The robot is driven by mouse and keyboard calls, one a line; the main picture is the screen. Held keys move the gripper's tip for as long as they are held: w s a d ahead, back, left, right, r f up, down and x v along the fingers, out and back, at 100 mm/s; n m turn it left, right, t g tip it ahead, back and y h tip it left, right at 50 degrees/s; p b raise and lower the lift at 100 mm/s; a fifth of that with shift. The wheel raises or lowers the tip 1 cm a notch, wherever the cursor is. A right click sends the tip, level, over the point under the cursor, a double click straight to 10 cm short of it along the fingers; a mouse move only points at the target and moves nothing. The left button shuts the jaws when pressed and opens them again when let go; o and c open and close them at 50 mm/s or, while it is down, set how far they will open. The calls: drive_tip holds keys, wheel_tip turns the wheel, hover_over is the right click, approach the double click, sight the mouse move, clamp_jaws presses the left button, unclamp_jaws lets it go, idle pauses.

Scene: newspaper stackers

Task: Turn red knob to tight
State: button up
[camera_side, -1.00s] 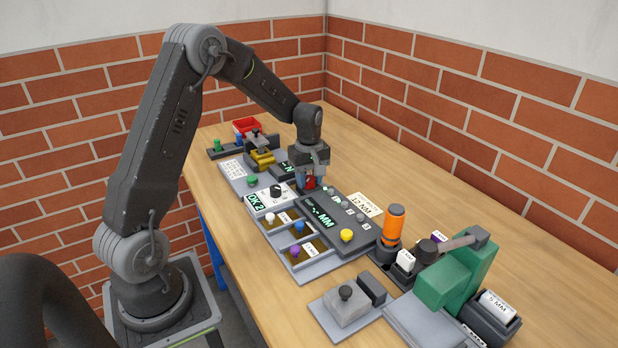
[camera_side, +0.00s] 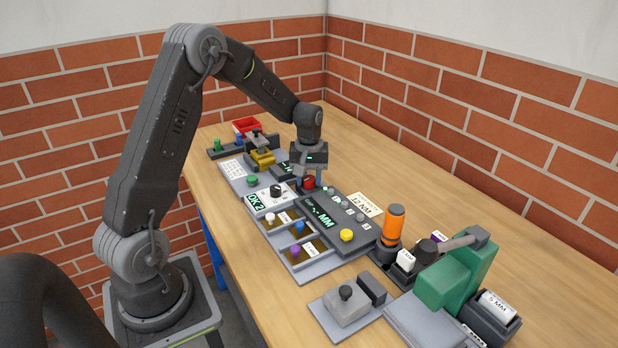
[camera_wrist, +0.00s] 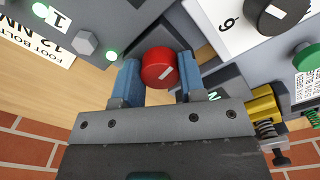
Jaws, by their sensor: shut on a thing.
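The red knob (camera_wrist: 157,62) stands between the two blue finger pads of my gripper (camera_wrist: 158,76) in the wrist view. My gripper is shut on it, with a pad on each side. A short white mark on the knob's top slants from lower left to upper right. In the side view the red knob (camera_side: 308,183) shows below my gripper, at the far end of the dark panel (camera_side: 335,222). The fingers partly hide it there. I can make out no "tight" label beside the knob.
A black dial (camera_wrist: 277,14) and a green button (camera_wrist: 307,57) are nearby in the wrist view. A yellow clamp (camera_side: 262,158) and red bin (camera_side: 246,125) stand behind. An orange-handled tool (camera_side: 393,225) and green press (camera_side: 465,272) stand at right.

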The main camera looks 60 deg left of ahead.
sight(309, 178)
drive_tip(key=shift+m, duration=0.3)
drive_tip(key=o, duration=0.9)
drive_tip(key=shift+r, duration=0.1)
wheel_tip(309, 178, up, 14)
drive_tip(key=shift+f, duration=0.15)
